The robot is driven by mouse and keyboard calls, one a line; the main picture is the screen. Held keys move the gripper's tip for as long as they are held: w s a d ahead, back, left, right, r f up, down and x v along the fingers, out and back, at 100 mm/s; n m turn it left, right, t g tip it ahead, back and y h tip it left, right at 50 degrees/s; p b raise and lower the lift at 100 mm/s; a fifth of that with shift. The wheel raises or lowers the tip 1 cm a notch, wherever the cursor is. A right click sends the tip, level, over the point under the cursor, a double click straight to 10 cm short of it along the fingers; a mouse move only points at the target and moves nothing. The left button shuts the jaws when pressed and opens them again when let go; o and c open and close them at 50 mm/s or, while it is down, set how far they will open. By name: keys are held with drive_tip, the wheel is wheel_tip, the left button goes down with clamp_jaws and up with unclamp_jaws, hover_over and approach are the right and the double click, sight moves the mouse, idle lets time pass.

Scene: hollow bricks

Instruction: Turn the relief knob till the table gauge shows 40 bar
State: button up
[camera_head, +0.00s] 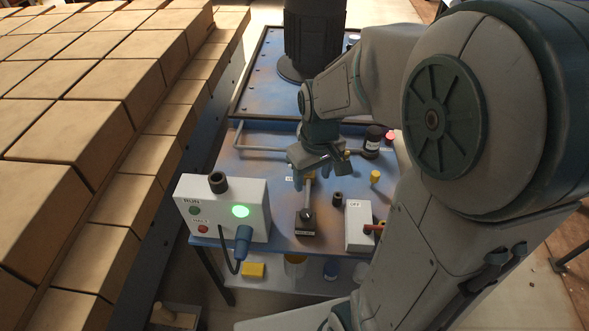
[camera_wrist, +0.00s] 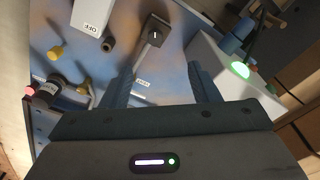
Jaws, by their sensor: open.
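My gripper (camera_head: 318,168) hangs above the blue table, and in the wrist view (camera_wrist: 161,70) its two fingers are apart with nothing held. A lever on a dark square base (camera_head: 305,224) stands in front of it; this base (camera_wrist: 157,30) shows beyond and between the fingertips. A small black knob (camera_head: 338,198) and a yellow-topped knob (camera_head: 375,176) stand to the right of the lever. I cannot tell which is the relief knob. A dark round cylinder (camera_head: 373,142) stands farther back beside a pink-red light. No gauge reading can be made out.
A white control box (camera_head: 225,205) with a lit green lamp and a cable stands at the table's left front. A white box marked OFF (camera_head: 357,228) with a red lever is at right. Stacked bricks (camera_head: 90,90) line the left. A pipe (camera_head: 245,149) crosses behind.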

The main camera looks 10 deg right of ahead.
drive_tip(key=n, duration=0.2)
hover_over(306, 213)
wheel_tip(306, 213, down, 5)
drive_tip(key=shift+g, duration=0.5)
wheel_tip(306, 213, down, 14)
drive_tip(key=shift+f+b, duration=0.2)
drive_tip(key=shift+b, duration=0.3)
drive_tip(key=c, duration=1)
